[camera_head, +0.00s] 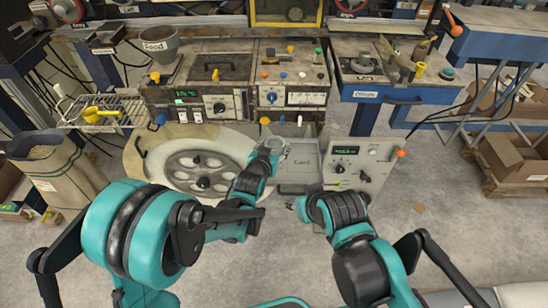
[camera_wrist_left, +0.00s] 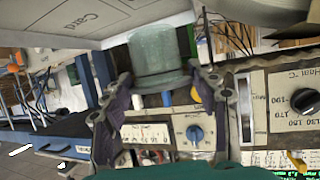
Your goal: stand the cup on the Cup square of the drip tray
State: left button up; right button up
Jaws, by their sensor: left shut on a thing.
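A grey-green cup (camera_wrist_left: 160,55) is between the two fingers of my left gripper (camera_wrist_left: 163,88) in the left wrist view. The gripper is shut on it. In the head view my left gripper (camera_head: 275,149) is over the left edge of the pale tray (camera_head: 299,172), which bears the word Card. The tray also shows at the upper left in the left wrist view (camera_wrist_left: 70,22), with an outlined Card area. The Cup square's label is not readable. My right gripper (camera_head: 296,205) is low, in front of the tray, apart from it; its fingers are too small to judge.
A grey control box (camera_head: 358,170) stands right of the tray. A round plate with holes (camera_head: 203,172) lies to the left. Behind are machine panels with knobs (camera_head: 272,97) and a Feed bucket (camera_head: 158,45). A sack (camera_head: 50,170) stands at far left.

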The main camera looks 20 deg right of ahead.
pick_arm(q)
jog(key=shift+w+f, duration=0.2)
jog(key=shift+w, duration=0.1)
jog(key=shift+f, duration=0.25)
notch_tip(320, 180, down, 4)
jog(key=shift+r+b, duration=0.25)
jog(key=shift+b, duration=0.95)
jog(key=shift+r, duration=0.1)
jog(key=o, duration=1.2)
jog(key=shift+f, duration=0.2)
jog(key=shift+c, duration=0.2)
